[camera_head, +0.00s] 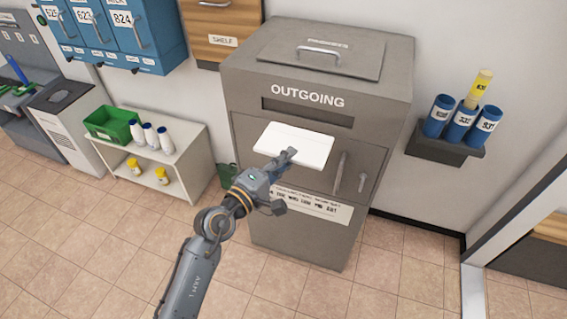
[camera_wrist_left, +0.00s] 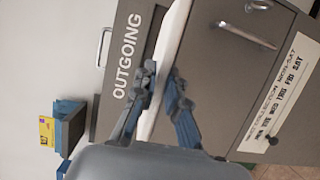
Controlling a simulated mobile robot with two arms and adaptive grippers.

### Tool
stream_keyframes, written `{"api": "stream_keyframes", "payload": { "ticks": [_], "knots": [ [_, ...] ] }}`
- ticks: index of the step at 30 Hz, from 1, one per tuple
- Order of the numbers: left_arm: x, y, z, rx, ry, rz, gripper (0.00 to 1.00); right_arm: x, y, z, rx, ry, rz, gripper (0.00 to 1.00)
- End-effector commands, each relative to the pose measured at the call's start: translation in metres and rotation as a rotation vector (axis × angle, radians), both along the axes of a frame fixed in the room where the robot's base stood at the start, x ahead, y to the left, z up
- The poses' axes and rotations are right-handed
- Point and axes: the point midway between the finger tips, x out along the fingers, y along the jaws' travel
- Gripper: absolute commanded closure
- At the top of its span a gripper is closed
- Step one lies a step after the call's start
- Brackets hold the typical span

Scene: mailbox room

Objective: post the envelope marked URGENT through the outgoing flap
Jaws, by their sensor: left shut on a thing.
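A plain white envelope (camera_head: 294,146) is held flat in front of the grey outgoing box (camera_head: 290,225), just below its dark slot (camera_head: 308,112). No URGENT mark can be read on the side I see. My left gripper (camera_head: 287,157) is shut on the envelope's near edge. In the left wrist view the envelope (camera_wrist_left: 172,50) shows edge-on between the fingers of the gripper (camera_wrist_left: 160,88), beside the word OUTGOING. I cannot tell whether its far edge touches the box. My right gripper is not in view.
A wall rack (camera_head: 446,145) with blue and yellow tubes hangs to the right of the box. A low white shelf (camera_head: 150,165) with a green crate (camera_head: 112,124) and bottles stands left. Blue mailboxes (camera_head: 115,30) hang at upper left. The tiled floor in front is clear.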

Motion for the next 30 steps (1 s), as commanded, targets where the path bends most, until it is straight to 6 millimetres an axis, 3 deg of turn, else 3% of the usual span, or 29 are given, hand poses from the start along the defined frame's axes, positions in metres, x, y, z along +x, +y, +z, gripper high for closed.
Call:
{"api": "stream_keyframes", "payload": {
  "ticks": [5, 30],
  "knots": [
    [0.005, 0.007, -0.003, -0.006, -0.019, 0.035, 1.00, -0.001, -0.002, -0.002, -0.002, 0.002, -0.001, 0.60],
    [0.058, -0.012, -0.002, -0.006, -0.018, 0.031, 1.00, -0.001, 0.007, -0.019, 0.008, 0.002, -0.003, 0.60]
  ]
}}
